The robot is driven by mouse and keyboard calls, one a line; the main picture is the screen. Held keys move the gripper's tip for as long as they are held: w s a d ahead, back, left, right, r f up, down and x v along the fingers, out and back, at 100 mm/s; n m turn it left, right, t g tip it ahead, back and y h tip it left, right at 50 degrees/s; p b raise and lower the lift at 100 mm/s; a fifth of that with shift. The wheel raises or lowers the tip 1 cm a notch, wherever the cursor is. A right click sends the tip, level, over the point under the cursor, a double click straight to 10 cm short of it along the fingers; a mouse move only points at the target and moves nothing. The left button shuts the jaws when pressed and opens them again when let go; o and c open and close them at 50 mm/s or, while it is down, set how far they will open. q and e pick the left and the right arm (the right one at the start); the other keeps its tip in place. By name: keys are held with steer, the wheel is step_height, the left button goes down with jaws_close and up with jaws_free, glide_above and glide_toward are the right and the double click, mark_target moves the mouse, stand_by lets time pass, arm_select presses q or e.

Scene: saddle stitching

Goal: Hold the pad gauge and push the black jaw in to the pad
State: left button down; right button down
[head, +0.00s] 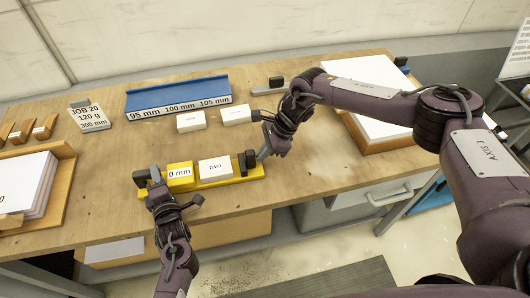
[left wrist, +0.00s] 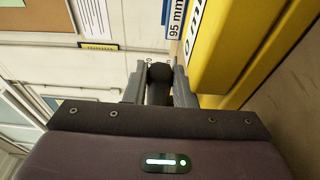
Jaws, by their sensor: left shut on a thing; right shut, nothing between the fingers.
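The yellow pad gauge (head: 218,184) lies near the table's front edge. Its yellow block marked "0 mm" (head: 180,174) stands left of a white pad marked "two" (head: 215,169). The black jaw (head: 246,161) stands at the pad's right side, with at most a narrow gap between them. My left gripper (head: 151,187) is at the gauge's left end. In the left wrist view it is shut on a dark round post (left wrist: 158,76), beside the yellow gauge (left wrist: 222,50). My right gripper (head: 264,150) is shut and empty just right of the black jaw; contact is unclear.
Two white pads (head: 191,122) (head: 236,114) lie behind the gauge, before a blue rack (head: 178,96) marked 95, 100 and 105 mm. A job card (head: 88,117) stands left. Paper stacks in wooden trays (head: 64,172) (head: 372,139) flank the work area.

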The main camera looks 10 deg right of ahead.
mark_target(252, 152)
arm_select(q)
steer(key=shift+d, duration=0.15)
arm_select(e)
steer(key=shift+a, duration=2.25)
arm_select(q)
steer(key=shift+d, duration=0.2)
arm_select(e)
steer(key=shift+s+a+r, duration=0.1)
steer(key=shift+s+a, duration=0.05)
steer(key=shift+a, duration=0.3)
steer(key=shift+d, duration=0.1)
arm_select(q)
steer(key=shift+a, duration=0.15)
arm_select(e)
steer(key=shift+d+r, duration=0.45)
steer(key=shift+d, duration=0.4)
arm_select(q)
steer(key=shift+a, duration=0.1)
arm_select(e)
steer(key=shift+d+r, duration=0.25)
steer(key=shift+d, duration=0.4)
steer(key=shift+d+r, duration=0.2)
steer(key=shift+d, duration=0.6)
arm_select(q)
steer(key=shift+a, duration=0.15)
